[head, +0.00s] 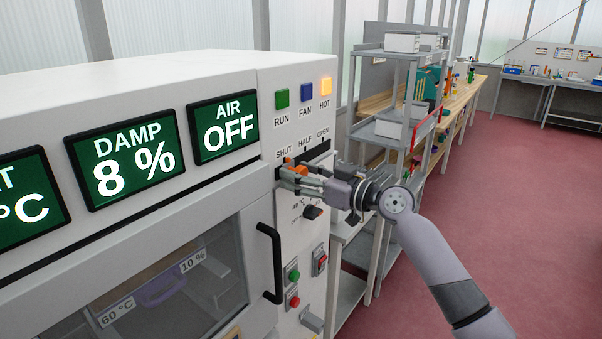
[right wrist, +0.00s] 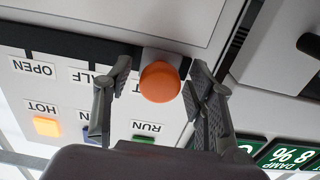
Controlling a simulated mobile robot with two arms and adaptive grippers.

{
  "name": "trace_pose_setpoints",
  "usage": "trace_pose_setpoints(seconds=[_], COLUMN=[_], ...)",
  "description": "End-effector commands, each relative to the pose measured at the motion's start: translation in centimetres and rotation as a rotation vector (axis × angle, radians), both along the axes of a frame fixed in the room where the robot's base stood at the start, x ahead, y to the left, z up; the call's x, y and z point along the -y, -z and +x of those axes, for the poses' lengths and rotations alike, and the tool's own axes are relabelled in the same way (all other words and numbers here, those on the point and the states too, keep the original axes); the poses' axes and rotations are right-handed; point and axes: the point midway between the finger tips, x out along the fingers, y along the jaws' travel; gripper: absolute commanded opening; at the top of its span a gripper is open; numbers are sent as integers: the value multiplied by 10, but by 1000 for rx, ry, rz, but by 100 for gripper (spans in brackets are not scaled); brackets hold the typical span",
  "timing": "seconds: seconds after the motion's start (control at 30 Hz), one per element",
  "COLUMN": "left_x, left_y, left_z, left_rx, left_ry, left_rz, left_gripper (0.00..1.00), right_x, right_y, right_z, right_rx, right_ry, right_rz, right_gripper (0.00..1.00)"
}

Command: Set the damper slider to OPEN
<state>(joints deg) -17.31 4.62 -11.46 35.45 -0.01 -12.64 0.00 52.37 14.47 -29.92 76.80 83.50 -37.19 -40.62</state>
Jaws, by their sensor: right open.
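The damper slider's orange knob (head: 299,169) is on the white dryer panel, under the labels SHUT, HALF and OPEN. It stands at the SHUT end of its dark track. My right gripper (head: 284,178) reaches the panel from the right and partly hides the knob and track. In the right wrist view the orange knob (right wrist: 160,82) lies between the two open fingers of my right gripper (right wrist: 159,72), with gaps visible on both sides. The OPEN label (right wrist: 33,68) is upside down at the left there; a finger covers most of SHUT. My left gripper is not in view.
Lit displays read DAMP 8 % (head: 125,160) and AIR OFF (head: 224,127). RUN, FAN and HOT lamps sit above the slider; the HOT lamp (head: 326,86) glows yellow. A dark rotary knob (head: 312,212) and a black door handle (head: 270,263) are below. Shelving (head: 385,130) stands behind my right arm.

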Motion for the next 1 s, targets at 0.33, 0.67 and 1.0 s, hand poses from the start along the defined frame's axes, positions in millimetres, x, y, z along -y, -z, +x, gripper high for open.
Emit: trace_pose_setpoints(seconds=[0.33, 0.67, 1.0], left_x=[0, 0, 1], left_y=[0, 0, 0], left_z=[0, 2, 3], left_rx=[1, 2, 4], left_ry=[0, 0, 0], left_rz=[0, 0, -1], left_gripper=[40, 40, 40], right_x=[0, 0, 0], right_y=[0, 0, 0], right_z=[0, 0, 0], right_rx=[0, -1, -1], right_ry=[0, 0, 0], right_rz=[0, 1, 0], right_gripper=[32, 10, 0])
